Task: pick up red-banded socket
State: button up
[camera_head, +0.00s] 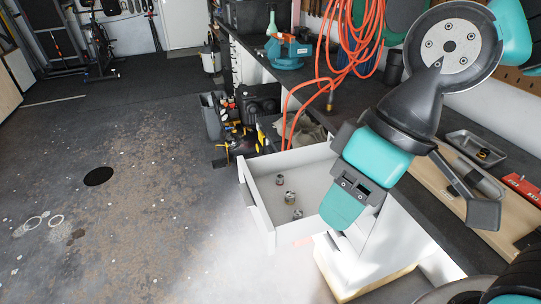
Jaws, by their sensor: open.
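Several small metal sockets stand in the open white drawer (262,222). The rearmost socket (280,181) shows a faint reddish tint and may be the red-banded one; the band is too small to be sure. A second socket (290,197) stands in front of it, and a third socket (297,214) is nearest to the drawer's front. My gripper (350,203) is above the right part of the drawer, to the right of the sockets and apart from them. It is open and empty. My arm hides the drawer's right side.
The dark workbench (345,92) runs behind the drawer. Orange hose (350,45) hangs over its edge. A metal tray (475,146) and a red box (523,187) lie at the right. Tools and bins crowd the floor beyond the drawer; the floor (150,200) at left is open.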

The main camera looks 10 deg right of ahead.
aim_at(280, 178)
jog(key=i, duration=0.45)
jog(key=k, duration=1)
jog(key=u, duration=0.6)
jog(key=i, duration=1.05)
jog(key=z, duration=2.35)
